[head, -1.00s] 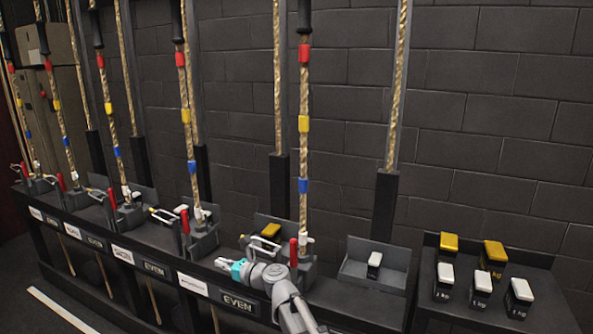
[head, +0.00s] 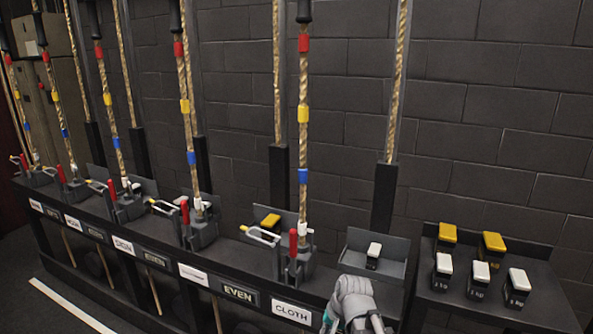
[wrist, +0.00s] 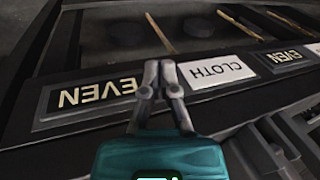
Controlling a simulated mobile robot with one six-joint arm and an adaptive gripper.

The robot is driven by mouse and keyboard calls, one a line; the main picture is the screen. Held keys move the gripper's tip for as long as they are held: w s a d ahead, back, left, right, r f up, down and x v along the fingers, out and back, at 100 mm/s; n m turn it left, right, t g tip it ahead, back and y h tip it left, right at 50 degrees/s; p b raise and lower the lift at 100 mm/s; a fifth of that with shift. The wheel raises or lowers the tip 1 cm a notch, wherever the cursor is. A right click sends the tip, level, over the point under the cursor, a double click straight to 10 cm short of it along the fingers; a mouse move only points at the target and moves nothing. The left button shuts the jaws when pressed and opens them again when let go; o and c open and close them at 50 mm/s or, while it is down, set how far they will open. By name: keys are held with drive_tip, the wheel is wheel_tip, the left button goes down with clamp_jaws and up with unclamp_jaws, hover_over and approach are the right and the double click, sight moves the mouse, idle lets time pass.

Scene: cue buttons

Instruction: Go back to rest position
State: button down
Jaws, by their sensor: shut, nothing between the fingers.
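My gripper (wrist: 160,75) is shut and empty in the wrist view, with its grey fingertips together in front of the label strip. In the head view my arm's grey wrist (head: 353,300) is at the bottom, right of the CLOTH label (head: 292,311). My gripper's fingers are hidden there behind the wrist, with only a bit of teal showing. The CLOTH label also shows upside down in the wrist view (wrist: 216,70), beside an EVEN plate (wrist: 97,92). My gripper appears apart from the levers and weights.
A long dark rack carries several ropes with red, yellow and blue bands, and red-handled levers (head: 293,245). A tray (head: 350,262) holds one white-topped weight (head: 374,255). A dark side table (head: 440,305) at right holds several yellow- and white-topped weights. A brick wall stands behind.

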drive_tip(key=s+d+n+g+h, duration=0.25)
drive_tip(key=s+d, duration=0.25)
drive_tip(key=d, duration=0.4)
wheel_tip(320, 180, up, 25)
drive_tip(key=p, duration=2.6)
drive_tip(key=shift+n+t+h, duration=0.35)
drive_tip(key=shift+n+h, duration=0.1)
drive_tip(key=shift+s, duration=0.25)
